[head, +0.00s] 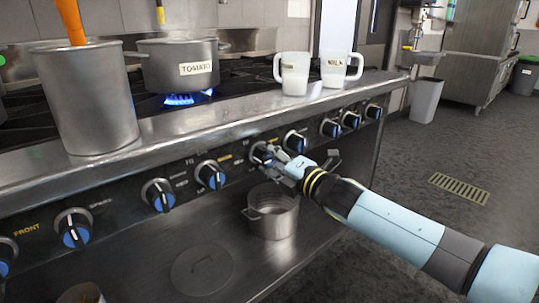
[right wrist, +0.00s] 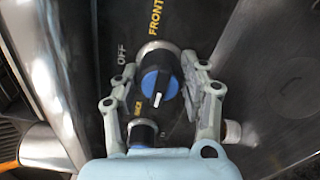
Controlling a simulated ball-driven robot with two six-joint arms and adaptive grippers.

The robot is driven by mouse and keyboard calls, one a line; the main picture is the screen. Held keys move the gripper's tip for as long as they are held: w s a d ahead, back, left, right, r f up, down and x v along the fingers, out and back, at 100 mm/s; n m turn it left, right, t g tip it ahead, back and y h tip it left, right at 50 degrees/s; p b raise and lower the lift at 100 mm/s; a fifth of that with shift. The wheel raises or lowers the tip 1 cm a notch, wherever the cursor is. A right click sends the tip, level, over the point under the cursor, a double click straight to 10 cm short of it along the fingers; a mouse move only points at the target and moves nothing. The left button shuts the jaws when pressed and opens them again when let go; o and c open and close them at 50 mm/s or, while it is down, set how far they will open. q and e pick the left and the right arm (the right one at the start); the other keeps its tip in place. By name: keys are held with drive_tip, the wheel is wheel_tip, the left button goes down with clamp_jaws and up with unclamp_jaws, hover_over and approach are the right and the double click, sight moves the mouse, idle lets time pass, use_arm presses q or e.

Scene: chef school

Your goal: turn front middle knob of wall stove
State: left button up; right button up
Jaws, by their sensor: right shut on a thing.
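The wall stove's front panel (head: 107,199) carries a row of black-and-blue knobs. My right gripper (head: 276,162) reaches in from the right and is shut on one knob (head: 259,153) near the middle of the row. In the right wrist view the same knob (right wrist: 160,82) sits between the two fingers, its white mark toward the bottom of the picture. The words FRONT and OFF are printed beside it. In the head view the fingers partly hide this knob. My left gripper is not in view.
Other knobs (head: 211,175) sit close on both sides. A blue flame (head: 186,98) burns under the pot labelled TOMATO (head: 180,68). A tall metal pot (head: 86,100) and two white jugs, one labelled MILK (head: 334,71), stand above. A small pot (head: 272,216) stands on the lower shelf.

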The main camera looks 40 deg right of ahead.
drive_tip(key=m+p, duration=0.1)
drive_tip(key=m, duration=0.2)
drive_tip(key=shift+r+m+p, duration=0.15)
drive_tip(key=shift+m+p, duration=0.25)
drive_tip(key=m+p, duration=0.2)
drive_tip(key=m, duration=0.3)
drive_tip(key=shift+p, duration=0.4)
drive_tip(key=m+p, duration=0.2)
drive_tip(key=m, duration=0.3)
drive_tip(key=shift+f, duration=0.2)
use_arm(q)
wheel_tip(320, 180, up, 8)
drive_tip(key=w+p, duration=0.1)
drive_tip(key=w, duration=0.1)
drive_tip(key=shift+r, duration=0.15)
use_arm(e)
drive_tip(key=shift+f+m, duration=0.1)
drive_tip(key=shift+m, duration=2)
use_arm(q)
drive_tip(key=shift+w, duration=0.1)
use_arm(e)
drive_tip(key=o, duration=1.2)
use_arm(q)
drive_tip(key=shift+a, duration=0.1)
use_arm(e)
drive_tip(key=shift+s, duration=0.1)
